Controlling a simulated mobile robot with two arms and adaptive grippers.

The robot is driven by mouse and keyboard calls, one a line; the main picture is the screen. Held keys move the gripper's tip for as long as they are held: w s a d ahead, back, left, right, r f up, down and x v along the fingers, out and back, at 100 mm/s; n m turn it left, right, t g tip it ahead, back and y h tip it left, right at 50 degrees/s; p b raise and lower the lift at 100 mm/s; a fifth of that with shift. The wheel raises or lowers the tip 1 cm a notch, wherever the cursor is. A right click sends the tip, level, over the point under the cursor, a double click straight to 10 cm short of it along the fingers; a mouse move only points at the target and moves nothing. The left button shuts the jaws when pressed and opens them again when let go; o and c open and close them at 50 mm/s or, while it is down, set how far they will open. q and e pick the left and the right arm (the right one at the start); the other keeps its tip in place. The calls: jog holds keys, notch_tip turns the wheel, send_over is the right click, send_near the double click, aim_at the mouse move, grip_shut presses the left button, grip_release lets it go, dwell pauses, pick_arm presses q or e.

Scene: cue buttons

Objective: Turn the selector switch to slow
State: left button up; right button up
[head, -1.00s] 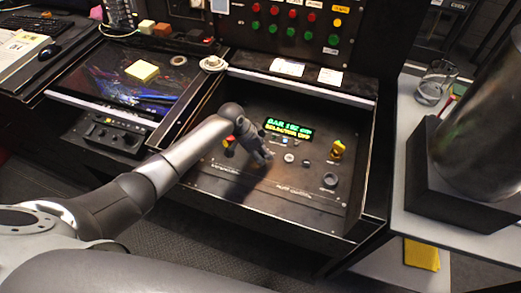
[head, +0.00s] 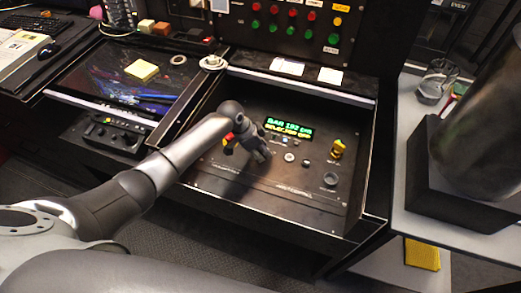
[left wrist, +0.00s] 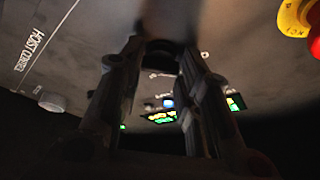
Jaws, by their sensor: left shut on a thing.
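The sloped black control panel (head: 290,200) is in the middle of the head view. My left gripper (head: 260,155) reaches down onto its left part. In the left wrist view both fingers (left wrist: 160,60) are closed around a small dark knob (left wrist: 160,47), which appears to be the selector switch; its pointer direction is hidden. The green and yellow display (head: 288,129) is just beyond the gripper; its second line seems to begin with "SELECTOR", but its ending is too blurred to read. My right gripper is out of view.
A red and yellow stop button (head: 229,142) sits close left of the gripper. A yellow control (head: 337,149) and a round dark knob (head: 330,179) are on the panel's right. A glass (head: 436,82) stands on the side table. The panel's front is clear.

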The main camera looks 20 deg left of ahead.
pick_arm(q)
jog(key=m+b, duration=0.2)
jog(key=m+g+h+b, duration=0.1)
jog(key=m+b, duration=0.1)
jog(key=shift+w+a+f+m, duration=0.1)
jog(key=shift+w+f+m, duration=0.1)
jog(key=shift+m, duration=0.1)
jog(key=shift+w+r+m+g+b, duration=0.1)
jog(key=shift+m+g+b, duration=0.35)
jog(key=shift+m+b, duration=0.45)
jog(key=shift+r+m+g+b, duration=0.1)
jog(key=shift+m+g+b, duration=0.35)
jog(key=shift+m+b, duration=0.4)
jog(key=o, duration=1)
